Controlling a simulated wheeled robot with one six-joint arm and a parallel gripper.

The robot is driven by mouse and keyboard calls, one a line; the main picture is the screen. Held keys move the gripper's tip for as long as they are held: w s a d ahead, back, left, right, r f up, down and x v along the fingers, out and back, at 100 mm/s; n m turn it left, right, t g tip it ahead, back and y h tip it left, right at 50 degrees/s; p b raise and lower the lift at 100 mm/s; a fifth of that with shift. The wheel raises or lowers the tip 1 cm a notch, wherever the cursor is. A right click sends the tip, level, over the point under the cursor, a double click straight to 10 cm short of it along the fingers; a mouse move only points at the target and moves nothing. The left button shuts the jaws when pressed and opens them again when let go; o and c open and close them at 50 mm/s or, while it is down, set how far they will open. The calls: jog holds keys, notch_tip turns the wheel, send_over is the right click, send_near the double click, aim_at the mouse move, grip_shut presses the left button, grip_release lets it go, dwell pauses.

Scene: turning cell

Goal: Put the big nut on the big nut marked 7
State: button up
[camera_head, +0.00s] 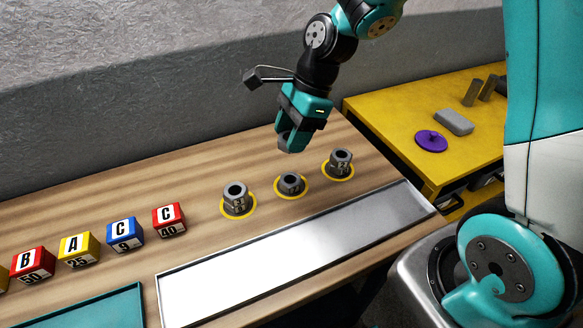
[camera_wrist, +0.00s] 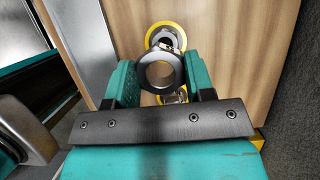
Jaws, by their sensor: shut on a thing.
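My gripper (camera_head: 291,143) is above the wooden table, apart from the nuts on it. In the wrist view, my gripper (camera_wrist: 161,78) is shut on a grey big nut (camera_wrist: 160,87), its hole facing the camera. Below and in front of the gripper in the head view, three grey nuts stand in yellow rings: a left nut (camera_head: 237,203), a shorter middle nut (camera_head: 290,185) and a right nut (camera_head: 341,164). The left and right nuts carry white labels, too small to read. I cannot tell which is marked 7. In the wrist view the held nut partly hides nuts beneath it.
A long metal tray (camera_head: 300,255) lies in front of the nuts. A yellow table (camera_head: 400,105) at right holds a purple disc (camera_head: 431,141) and grey blocks.

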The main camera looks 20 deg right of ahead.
aim_at(286, 180)
notch_tip(286, 180, down, 9)
jog(key=shift+f, duration=0.2)
dwell(0.3)
jog(key=shift+f, duration=0.2)
jog(key=o, duration=1)
jog(key=shift+o, duration=0.2)
jog(key=shift+r, duration=0.15)
